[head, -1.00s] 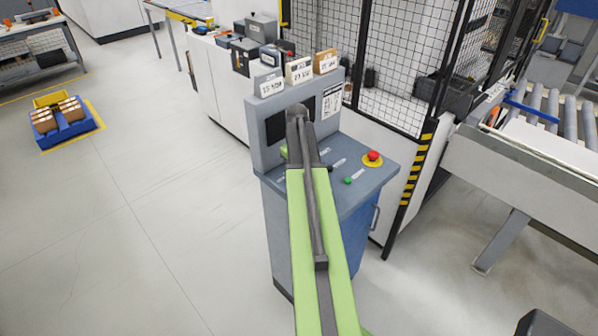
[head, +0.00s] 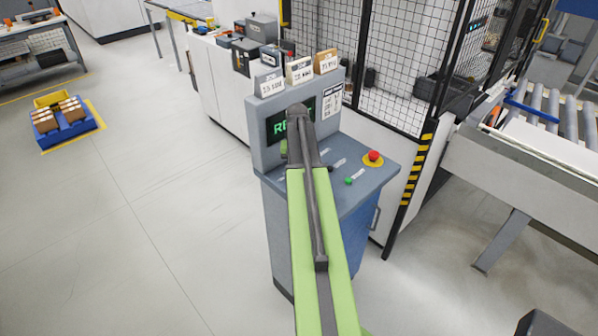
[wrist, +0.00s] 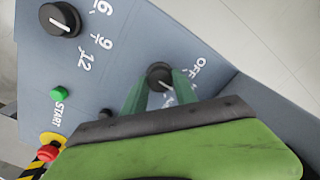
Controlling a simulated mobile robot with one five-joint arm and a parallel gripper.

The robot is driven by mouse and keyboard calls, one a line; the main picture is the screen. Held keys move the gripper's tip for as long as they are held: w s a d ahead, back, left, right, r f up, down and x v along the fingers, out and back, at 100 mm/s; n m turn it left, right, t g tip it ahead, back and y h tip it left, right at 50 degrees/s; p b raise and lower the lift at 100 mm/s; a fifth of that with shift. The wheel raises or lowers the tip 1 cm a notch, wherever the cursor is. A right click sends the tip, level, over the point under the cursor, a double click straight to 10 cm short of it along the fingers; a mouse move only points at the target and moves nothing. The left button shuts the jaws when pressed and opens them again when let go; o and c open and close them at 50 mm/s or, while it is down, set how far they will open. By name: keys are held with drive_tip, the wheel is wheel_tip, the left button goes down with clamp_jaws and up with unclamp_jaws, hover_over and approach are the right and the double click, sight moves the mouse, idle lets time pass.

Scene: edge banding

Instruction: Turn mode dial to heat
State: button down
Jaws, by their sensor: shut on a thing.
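The mode dial (wrist: 159,74) is a round black knob with a white pointer line, beside an "OFF" label (wrist: 199,67) in the wrist view. The pointer slants toward the lower right of that view; other labels around the dial are hidden by my gripper. My gripper (wrist: 160,84) has its two green fingers on either side of the dial and is shut on it. In the head view my arm covers the dial and my gripper. The control console (head: 350,192) has a screen (head: 277,127) with green text starting "RE", the rest hidden.
A second black dial (wrist: 60,19) is marked 6, 9, 12. A green START button (wrist: 57,94) and a red emergency stop (wrist: 47,153) are on the same panel. They show in the head view right of my arm. A mesh fence (head: 395,60) stands behind the console.

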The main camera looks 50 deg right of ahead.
idle(0.4)
drive_tip(key=c, duration=1)
unclamp_jaws()
drive_tip(key=shift+o, duration=0.2)
wheel_tip(320, 180, up, 17)
drive_tip(key=p, duration=1.7)
drive_tip(key=shift+r, duration=0.2)
